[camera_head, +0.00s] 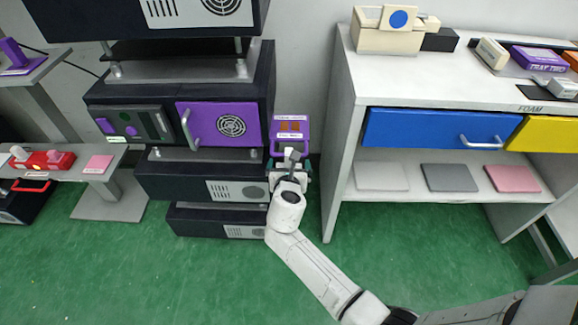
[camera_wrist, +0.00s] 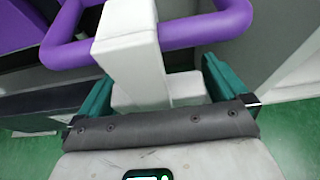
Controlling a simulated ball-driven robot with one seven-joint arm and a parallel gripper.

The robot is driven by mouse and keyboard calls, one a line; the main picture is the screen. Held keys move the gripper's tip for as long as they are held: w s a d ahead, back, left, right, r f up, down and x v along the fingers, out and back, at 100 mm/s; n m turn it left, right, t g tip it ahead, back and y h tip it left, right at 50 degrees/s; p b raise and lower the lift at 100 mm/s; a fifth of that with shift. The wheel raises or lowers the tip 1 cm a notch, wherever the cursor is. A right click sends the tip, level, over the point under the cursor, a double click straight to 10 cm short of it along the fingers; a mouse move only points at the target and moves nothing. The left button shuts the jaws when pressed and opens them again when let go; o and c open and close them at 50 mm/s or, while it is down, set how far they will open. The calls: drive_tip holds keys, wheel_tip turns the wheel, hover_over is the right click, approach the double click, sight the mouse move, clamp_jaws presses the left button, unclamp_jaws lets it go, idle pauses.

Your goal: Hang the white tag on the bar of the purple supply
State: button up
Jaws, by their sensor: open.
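The purple supply (camera_head: 291,128) stands against the wall, between the dark equipment stack and the white shelf unit. Its purple bar (camera_wrist: 195,33) crosses the upper wrist view. The white tag (camera_wrist: 133,55) runs over the front of this bar, its top reaching above it and its wider lower part below. It appears to hang there, but its hook behind the bar is hidden. My gripper (camera_wrist: 158,88) is open, with one teal finger on each side of the tag's lower part. The left finger is close to the tag; contact cannot be told. In the head view my gripper (camera_head: 288,168) is just below the supply.
The dark stack to the left bears a purple door (camera_head: 218,124) with a pale handle. The white shelf unit (camera_head: 337,120) to the right has a blue drawer (camera_head: 435,128) and a yellow drawer (camera_head: 545,134). Green floor (camera_head: 200,280) is clear in front.

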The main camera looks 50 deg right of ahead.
drive_tip(key=p+v, duration=0.3)
drive_tip(key=v, duration=0.7)
drive_tip(key=shift+s+a+r, duration=0.2)
drive_tip(key=shift+a, duration=0.1)
drive_tip(key=s+f+m+g+y, duration=0.3)
drive_tip(key=s+m+g, duration=0.1)
drive_tip(key=s+m, duration=0.85)
drive_tip(key=s+a+m+g+y, duration=0.3)
drive_tip(key=s+a+m+y, duration=0.55)
drive_tip(key=m, duration=0.55)
wheel_tip(320, 180, up, 17)
drive_tip(key=p, duration=1.7)
drive_tip(key=shift+s+h, duration=0.3)
drive_tip(key=shift+h, duration=0.15)
drive_tip(key=shift+a+n, duration=0.15)
drive_tip(key=shift+n, duration=0.1)
